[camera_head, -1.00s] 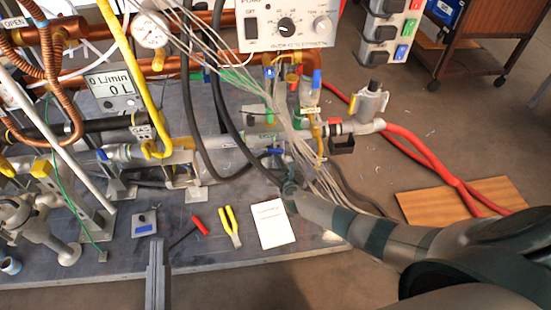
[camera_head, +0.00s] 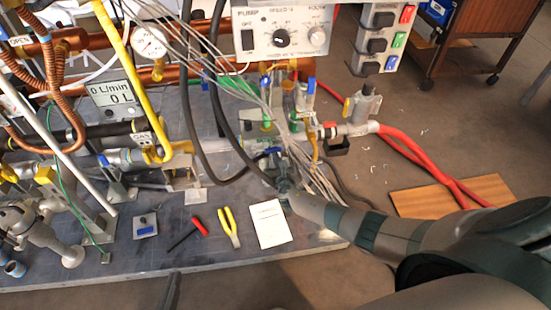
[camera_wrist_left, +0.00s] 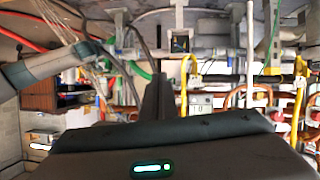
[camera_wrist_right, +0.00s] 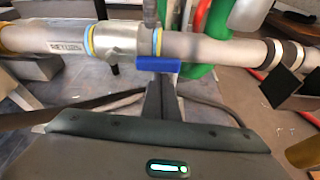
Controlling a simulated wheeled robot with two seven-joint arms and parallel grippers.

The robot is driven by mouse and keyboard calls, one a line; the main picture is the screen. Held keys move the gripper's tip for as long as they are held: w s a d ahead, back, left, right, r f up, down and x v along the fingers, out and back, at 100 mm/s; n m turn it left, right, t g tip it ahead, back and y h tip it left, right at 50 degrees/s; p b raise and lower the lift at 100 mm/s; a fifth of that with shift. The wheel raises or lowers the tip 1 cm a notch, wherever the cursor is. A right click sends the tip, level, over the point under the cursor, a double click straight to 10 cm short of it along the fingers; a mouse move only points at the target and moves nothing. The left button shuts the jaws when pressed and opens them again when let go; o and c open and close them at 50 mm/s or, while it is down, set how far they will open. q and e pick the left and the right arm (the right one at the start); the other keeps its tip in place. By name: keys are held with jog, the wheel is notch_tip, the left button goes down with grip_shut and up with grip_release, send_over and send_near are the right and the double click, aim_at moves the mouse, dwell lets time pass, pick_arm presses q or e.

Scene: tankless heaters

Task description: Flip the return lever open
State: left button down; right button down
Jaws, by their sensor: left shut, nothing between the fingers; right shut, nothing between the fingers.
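The return lever is a small blue handle (camera_wrist_right: 158,64) on a metal valve in a pipe, seen in the right wrist view beside a label that appears to read RETURN (camera_wrist_right: 68,46). It also shows as a small blue piece in the head view (camera_head: 272,151). My right gripper (camera_wrist_right: 160,88) is shut and empty, its fingertips right at the lever; I cannot tell whether they touch. In the head view the right gripper (camera_head: 284,176) is partly hidden by cables and pipework. My left gripper (camera_wrist_left: 158,85) is shut and empty, away from the lever, at the bench's front edge.
Loose cables (camera_head: 300,160) hang around the right gripper. A white paper (camera_head: 269,223), yellow pliers (camera_head: 230,228) and a red-handled screwdriver (camera_head: 198,225) lie on the grey bench. Red hoses (camera_head: 410,155) run along the floor at right. A pump control box (camera_head: 283,30) stands above the lever.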

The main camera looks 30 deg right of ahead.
pick_arm(q)
jog(key=shift+s+a+f, duration=0.1)
jog(key=shift+f, duration=0.05)
pick_arm(e)
jog(key=shift+w+r, duration=0.1)
jog(key=shift+r, duration=0.05)
dwell(0.5)
